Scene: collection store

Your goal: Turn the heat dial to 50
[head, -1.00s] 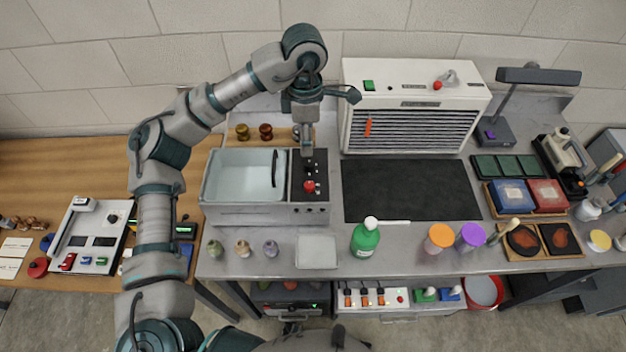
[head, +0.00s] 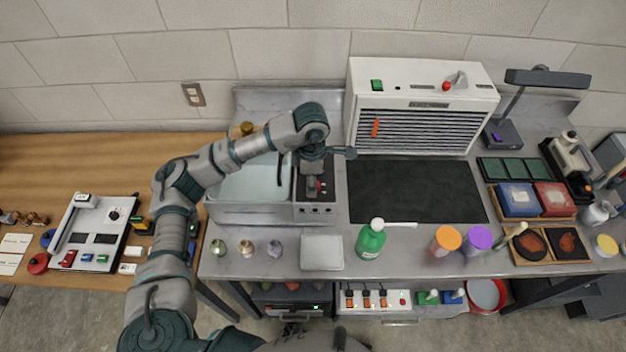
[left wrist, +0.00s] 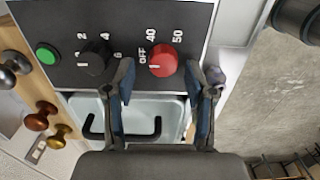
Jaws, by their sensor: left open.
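The heat dial is a red round knob (left wrist: 163,60) on a dark panel (left wrist: 130,18), with OFF, 40 and 50 printed around it in white. A small pale mark shows on the knob, on the side near OFF; its exact reading is hard to tell. My left gripper (left wrist: 162,72) is open, with one finger on each side of the red knob in the left wrist view; I cannot tell whether they touch it. In the head view my left gripper (head: 314,184) is over the panel and partly hides the knob. My right gripper is not in view.
A black numbered dial (left wrist: 96,58) and a green button (left wrist: 47,54) share the panel, the black dial close to one finger. The sink-like basin (head: 225,206) adjoins the panel. A green bottle (head: 371,241) and a white square (head: 321,253) stand in front.

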